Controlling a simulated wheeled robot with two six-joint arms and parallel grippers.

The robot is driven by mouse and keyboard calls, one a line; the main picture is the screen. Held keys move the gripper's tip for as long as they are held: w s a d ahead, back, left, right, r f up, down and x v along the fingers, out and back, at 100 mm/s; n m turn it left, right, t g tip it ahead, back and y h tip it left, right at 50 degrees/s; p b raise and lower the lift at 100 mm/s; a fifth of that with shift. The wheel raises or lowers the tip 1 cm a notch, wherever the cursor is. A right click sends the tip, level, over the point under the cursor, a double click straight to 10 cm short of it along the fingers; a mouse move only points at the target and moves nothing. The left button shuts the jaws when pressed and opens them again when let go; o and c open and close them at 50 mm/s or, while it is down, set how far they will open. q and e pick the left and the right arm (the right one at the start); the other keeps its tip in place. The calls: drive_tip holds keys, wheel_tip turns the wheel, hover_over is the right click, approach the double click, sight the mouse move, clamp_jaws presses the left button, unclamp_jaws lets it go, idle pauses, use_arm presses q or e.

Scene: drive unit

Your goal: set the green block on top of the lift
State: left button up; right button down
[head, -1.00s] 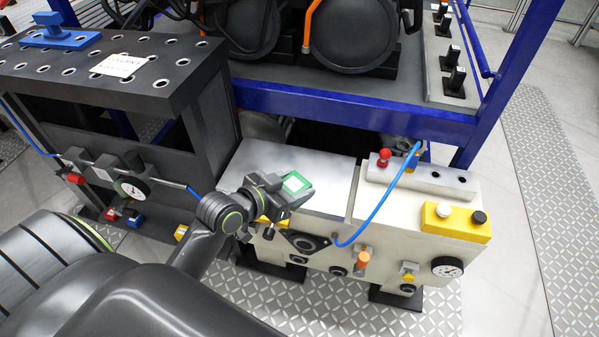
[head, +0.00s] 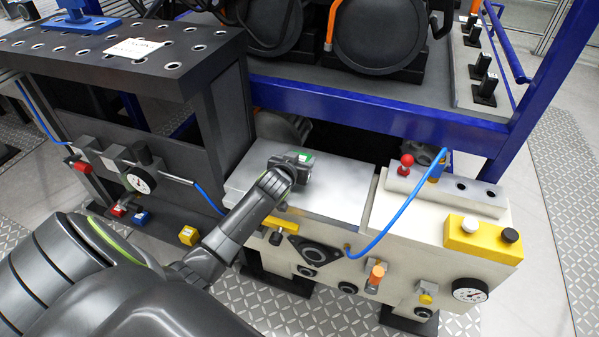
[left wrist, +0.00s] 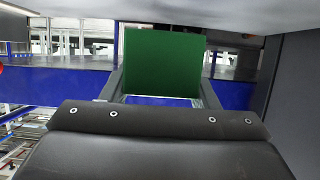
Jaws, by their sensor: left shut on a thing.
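The green block (head: 306,157) is held in my left gripper (head: 298,165). In the head view only a small green patch shows, the rest hidden by the gripper. In the left wrist view the block (left wrist: 163,62) shows as a broad green face between the two fingers. The gripper appears over the flat grey metal top (head: 335,190) of the beige machine (head: 410,242); I cannot tell whether it touches. No part is marked as the lift, and I cannot tell if this flat top is it. My right gripper is not in view.
A blue hose (head: 385,237) arches over the machine's front, right of the gripper. A blue frame beam (head: 380,115) runs behind the top. A black perforated bench (head: 110,60) stands at the left. Much of the flat metal top is clear.

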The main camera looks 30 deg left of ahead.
use_arm(q)
drive_tip(key=shift+f+b, duration=0.4)
drive_tip(key=shift+f, duration=1.5)
drive_tip(key=o, duration=1.3)
drive_tip(key=shift+f, duration=0.1)
drive_tip(key=shift+s+d+r, duration=0.15)
drive_tip(key=shift+s+r, duration=0.15)
drive_tip(key=shift+s, duration=0.2)
drive_tip(key=p+v, duration=0.2)
drive_tip(key=v, duration=0.7)
drive_tip(key=shift+s, duration=0.3)
drive_tip(key=shift+s+d+r, duration=0.2)
drive_tip(key=shift+s+r, duration=0.15)
drive_tip(key=shift+s, duration=0.25)
